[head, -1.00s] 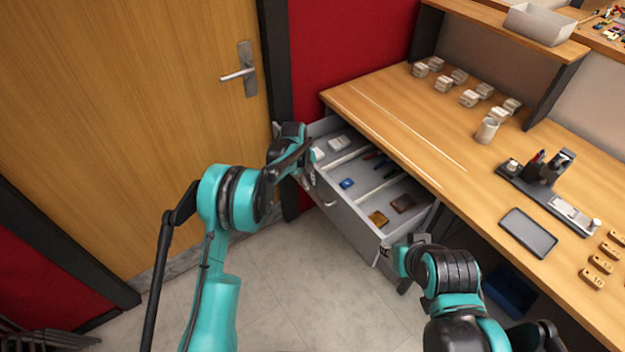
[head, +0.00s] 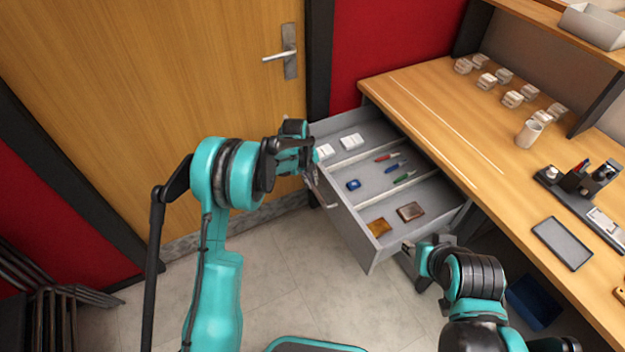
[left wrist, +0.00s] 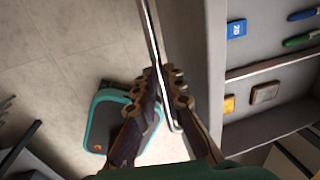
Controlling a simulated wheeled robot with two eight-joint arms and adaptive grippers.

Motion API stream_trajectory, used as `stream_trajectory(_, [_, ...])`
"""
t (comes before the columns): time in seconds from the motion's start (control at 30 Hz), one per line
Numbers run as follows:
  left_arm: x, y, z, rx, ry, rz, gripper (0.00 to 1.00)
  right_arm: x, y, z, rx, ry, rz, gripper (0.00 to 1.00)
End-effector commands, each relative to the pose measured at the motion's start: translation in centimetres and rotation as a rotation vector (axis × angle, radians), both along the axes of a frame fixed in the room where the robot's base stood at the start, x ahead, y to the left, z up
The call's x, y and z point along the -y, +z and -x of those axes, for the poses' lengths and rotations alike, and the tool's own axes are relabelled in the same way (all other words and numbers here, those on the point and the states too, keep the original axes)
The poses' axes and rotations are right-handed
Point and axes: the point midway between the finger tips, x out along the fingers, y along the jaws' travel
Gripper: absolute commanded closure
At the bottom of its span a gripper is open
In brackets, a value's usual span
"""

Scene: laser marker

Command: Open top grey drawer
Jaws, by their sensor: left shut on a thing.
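The top grey drawer (head: 343,215) stands open, pulled well out from under the wooden desk. My left gripper (head: 311,172) is at its front. In the left wrist view the fingers (left wrist: 166,92) are shut around the metal bar handle (left wrist: 152,42). The drawer's front panel and side also show there (left wrist: 212,60). My right gripper (head: 412,252) is near the drawer's near front corner; its fingers are too small and hidden to judge.
The drawer holds white boxes (head: 351,141), several pens (head: 396,168), a blue piece (head: 353,185), an orange block (head: 378,227) and a brown block (head: 410,211). The desk (head: 440,110) carries small boxes, a cup and a dark tray (head: 562,243). Floor (head: 270,270) before the drawer is clear.

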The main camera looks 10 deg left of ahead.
Motion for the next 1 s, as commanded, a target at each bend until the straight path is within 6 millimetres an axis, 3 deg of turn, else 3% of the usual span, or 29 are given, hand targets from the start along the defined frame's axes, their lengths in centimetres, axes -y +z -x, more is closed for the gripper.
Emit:
stream_trajectory(0.1, [0.0, 0.0, 0.0, 0.001, 0.0, -0.001, 1.0, 0.0, 0.0, 0.0, 0.0, 0.0, 0.0, 0.6])
stream_trajectory(0.13, [0.0, 0.0, 0.0, 0.001, 0.0, -0.001, 0.85, 0.0, 0.0, 0.0, 0.0, 0.0, 0.0, 0.6])
stream_trajectory(0.2, [0.0, 0.0, 0.0, 0.001, 0.0, -0.001, 0.69, 0.0, 0.0, 0.0, 0.0, 0.0, 0.0, 0.6])
stream_trajectory(0.57, [-0.1, 0.4, 0.0, 0.001, 0.0, -0.001, 0.69, 0.0, 0.0, 0.0, 0.0, 0.0, 0.0, 0.6])
stream_trajectory(0.67, [-0.2, 1.6, 0.2, 0.001, 0.0, -0.001, 0.69, 0.0, 0.0, 0.0, 0.0, 0.0, 0.0, 0.6])
stream_trajectory(1.0, [-1.4, 8.6, 1.0, 0.001, 0.001, 0.0, 0.69, 0.0, 0.0, 0.0, 0.0, 0.0, 0.0, 0.6])
